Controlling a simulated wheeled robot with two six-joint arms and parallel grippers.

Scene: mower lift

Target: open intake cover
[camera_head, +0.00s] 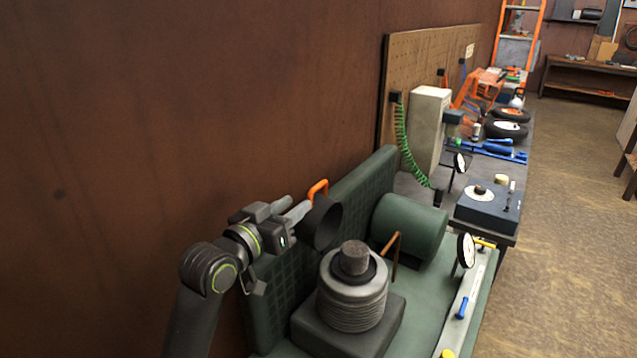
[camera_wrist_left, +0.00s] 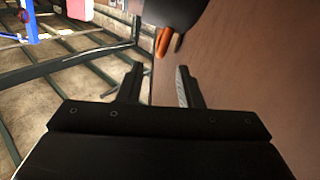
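The intake cover looks to be the round black cap (camera_head: 322,226) with an orange handle (camera_head: 318,188) at its upper left edge. It stands steeply tilted, up and to the left of a grey ribbed cylinder (camera_head: 352,302) with a dark round top. My left gripper (camera_head: 303,208) is beside the cap and handle. In the left wrist view, its two fingers (camera_wrist_left: 158,84) are apart with nothing between them. The orange handle (camera_wrist_left: 165,40) and the black cap (camera_wrist_left: 172,10) show just beyond the fingertips. Contact cannot be told. My right gripper is not in view.
A green cylinder (camera_head: 410,225) and a round gauge (camera_head: 466,250) sit behind and right of the ribbed cylinder on the green machine. A brown wall (camera_head: 200,100) stands close on the left. A workbench with tools and wheels (camera_head: 506,130) lies farther back.

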